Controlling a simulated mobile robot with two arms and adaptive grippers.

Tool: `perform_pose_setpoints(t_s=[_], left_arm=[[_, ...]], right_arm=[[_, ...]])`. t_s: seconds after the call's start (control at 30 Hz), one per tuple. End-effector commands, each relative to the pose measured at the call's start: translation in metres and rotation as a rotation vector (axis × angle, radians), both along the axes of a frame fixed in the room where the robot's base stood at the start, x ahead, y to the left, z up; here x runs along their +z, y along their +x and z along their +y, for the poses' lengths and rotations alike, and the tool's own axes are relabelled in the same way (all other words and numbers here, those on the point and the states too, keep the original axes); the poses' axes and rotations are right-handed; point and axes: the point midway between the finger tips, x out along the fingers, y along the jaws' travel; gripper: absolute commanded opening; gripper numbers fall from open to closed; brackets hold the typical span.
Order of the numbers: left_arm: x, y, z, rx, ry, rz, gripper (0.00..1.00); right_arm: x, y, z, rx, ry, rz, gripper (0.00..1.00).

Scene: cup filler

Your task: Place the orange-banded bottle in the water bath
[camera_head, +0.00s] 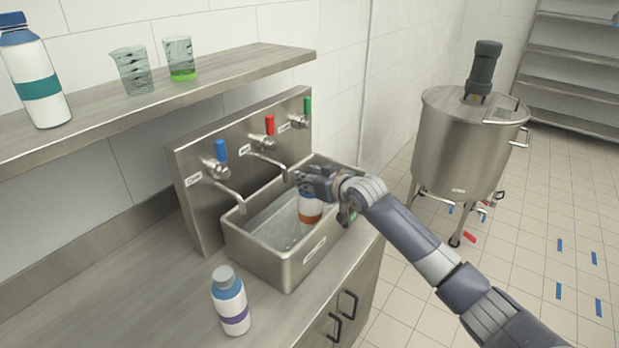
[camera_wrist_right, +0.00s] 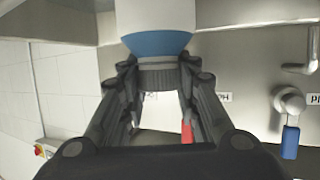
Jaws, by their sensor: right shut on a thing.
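The orange-banded bottle (camera_head: 311,212) is upright inside the metal water bath (camera_head: 262,262), towards its right end. My right gripper (camera_head: 312,180) is above the bath and shut on the top of this bottle. In the right wrist view the fingers (camera_wrist_right: 160,75) close around its grey cap, beside the blue shoulder (camera_wrist_right: 157,43). I cannot tell whether the bottle's base touches the bath floor. My left gripper is not in view.
Taps with blue, red and green handles (camera_head: 269,125) stand behind the bath, spouts over it. A purple-banded bottle (camera_head: 232,303) stands on the counter in front. A shelf above holds a teal-banded bottle (camera_head: 38,88) and two beakers (camera_head: 132,75). A steel tank (camera_head: 463,150) stands right.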

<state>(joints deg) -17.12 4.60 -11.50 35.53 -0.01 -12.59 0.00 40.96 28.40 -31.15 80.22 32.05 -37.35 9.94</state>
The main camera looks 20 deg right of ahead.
Motion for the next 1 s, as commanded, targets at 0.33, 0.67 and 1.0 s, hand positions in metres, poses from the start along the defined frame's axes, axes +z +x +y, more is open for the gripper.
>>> perform_pose_setpoints(t_s=[0.33, 0.67, 1.0], left_arm=[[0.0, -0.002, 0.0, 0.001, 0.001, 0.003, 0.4], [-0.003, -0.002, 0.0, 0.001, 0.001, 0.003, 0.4], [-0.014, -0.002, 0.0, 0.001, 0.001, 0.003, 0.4]], right_arm=[[-0.001, 0.0, 0.0, 0.0, -0.001, 0.002, 0.51], [0.003, -0.011, -0.004, 0.0, 0.001, 0.001, 0.51], [0.021, -0.056, -0.016, 0.001, -0.002, 0.001, 0.51]])
